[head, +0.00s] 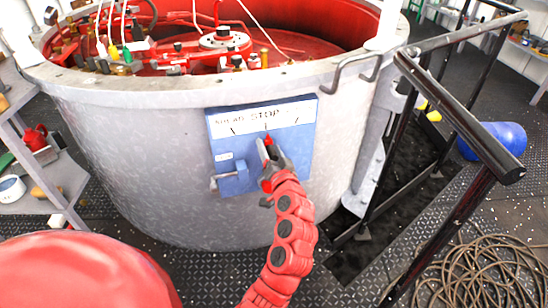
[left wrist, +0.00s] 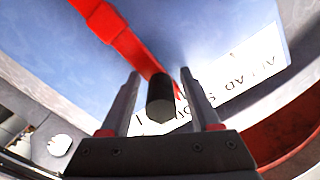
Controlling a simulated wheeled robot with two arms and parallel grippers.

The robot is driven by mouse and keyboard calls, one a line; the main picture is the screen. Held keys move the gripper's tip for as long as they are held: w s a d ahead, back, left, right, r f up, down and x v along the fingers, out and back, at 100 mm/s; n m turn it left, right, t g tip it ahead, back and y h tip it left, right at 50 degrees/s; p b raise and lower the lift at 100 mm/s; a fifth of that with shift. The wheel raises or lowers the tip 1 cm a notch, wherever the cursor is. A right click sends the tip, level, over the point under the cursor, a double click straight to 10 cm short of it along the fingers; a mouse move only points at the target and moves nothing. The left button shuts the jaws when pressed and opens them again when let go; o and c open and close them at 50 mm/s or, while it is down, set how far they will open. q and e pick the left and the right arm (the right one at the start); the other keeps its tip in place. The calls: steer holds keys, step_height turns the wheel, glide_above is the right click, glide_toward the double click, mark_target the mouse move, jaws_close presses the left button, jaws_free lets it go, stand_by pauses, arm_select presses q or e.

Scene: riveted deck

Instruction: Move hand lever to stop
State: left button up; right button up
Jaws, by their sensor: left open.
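A blue panel (head: 225,130) on the side of a grey drum carries a white label strip (head: 240,118) with the word STOP in the middle and tick marks below. The red hand lever shows as a small red tip (head: 268,139) just below STOP; my gripper hides most of it. In the left wrist view the red lever arm (left wrist: 122,40) ends in a black knob (left wrist: 160,102). My left gripper (head: 267,150) is open, with its fingers (left wrist: 160,85) on either side of the knob. I cannot tell whether they touch it. My right gripper is out of view.
The grey drum (head: 130,150) fills the middle, with red machinery inside. A black handrail (head: 460,115) stands at the right, with coiled rope (head: 480,275) and a blue barrel (head: 492,140) beyond. Shelves (head: 40,180) stand at the left.

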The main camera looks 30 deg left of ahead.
arm_select(q)
steer(key=p+v, duration=0.1)
steer(key=v, duration=1.6)
steer(key=shift+p, duration=0.35)
steer(key=shift+d+r, duration=0.1)
steer(key=shift+d, duration=0.05)
